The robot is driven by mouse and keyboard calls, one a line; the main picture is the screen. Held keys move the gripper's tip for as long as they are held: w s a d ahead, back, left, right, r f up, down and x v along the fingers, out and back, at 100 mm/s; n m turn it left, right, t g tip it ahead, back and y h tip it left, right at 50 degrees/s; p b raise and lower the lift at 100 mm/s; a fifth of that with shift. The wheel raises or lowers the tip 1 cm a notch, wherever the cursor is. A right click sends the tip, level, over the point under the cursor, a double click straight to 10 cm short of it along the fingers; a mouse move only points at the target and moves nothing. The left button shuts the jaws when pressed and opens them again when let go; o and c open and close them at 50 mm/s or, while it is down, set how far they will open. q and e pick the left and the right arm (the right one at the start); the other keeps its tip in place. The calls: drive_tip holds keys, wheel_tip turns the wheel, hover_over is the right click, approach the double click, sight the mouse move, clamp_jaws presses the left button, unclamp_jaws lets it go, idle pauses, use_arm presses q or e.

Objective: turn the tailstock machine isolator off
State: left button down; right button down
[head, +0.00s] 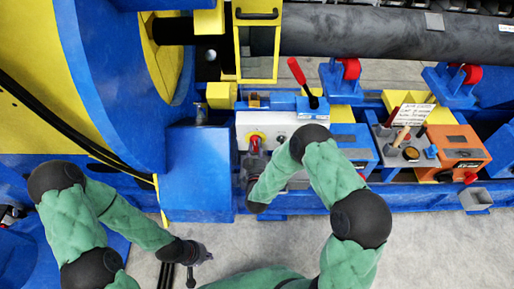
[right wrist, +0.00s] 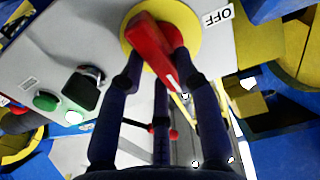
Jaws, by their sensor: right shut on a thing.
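The isolator is a red handle (right wrist: 153,48) on a round yellow plate (right wrist: 192,38), mounted on a pale panel (right wrist: 60,28). An OFF label (right wrist: 217,16) is beside the plate in the right wrist view. In the head view the yellow plate (head: 257,136) shows at the panel's left part, with red just below it. My right gripper (right wrist: 160,72) is shut on the red handle, with its dark fingers on both sides of it. It also shows in the head view (head: 253,158), partly hidden by its own wrist. My left gripper (head: 196,262) hangs low over the floor, away from the panel; its fingers are too small to judge.
Green buttons (right wrist: 45,100) and a black switch (right wrist: 80,92) sit beside the isolator. A red-knobbed lever (head: 298,72) stands behind the panel. A blue block (head: 197,170) is left of it; an orange box (head: 457,148) is at right. The grey floor (head: 440,250) is clear at lower right.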

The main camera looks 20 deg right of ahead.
drive_tip(key=n, duration=0.4)
drive_tip(key=shift+a+b, duration=0.15)
drive_tip(key=shift+b, duration=0.15)
drive_tip(key=n, duration=0.4)
drive_tip(key=shift+w+a+n, duration=0.1)
drive_tip(key=shift+a+n, duration=0.1)
drive_tip(key=shift+n, duration=0.2)
drive_tip(key=n, duration=0.4)
drive_tip(key=shift+a+n, duration=0.15)
drive_tip(key=shift+n, duration=0.15)
drive_tip(key=shift+a+f+n, duration=0.15)
drive_tip(key=shift+n, duration=1.65)
drive_tip(key=c, duration=0.9)
unclamp_jaws()
drive_tip(key=shift+w, duration=0.1)
drive_tip(key=v, duration=1.2)
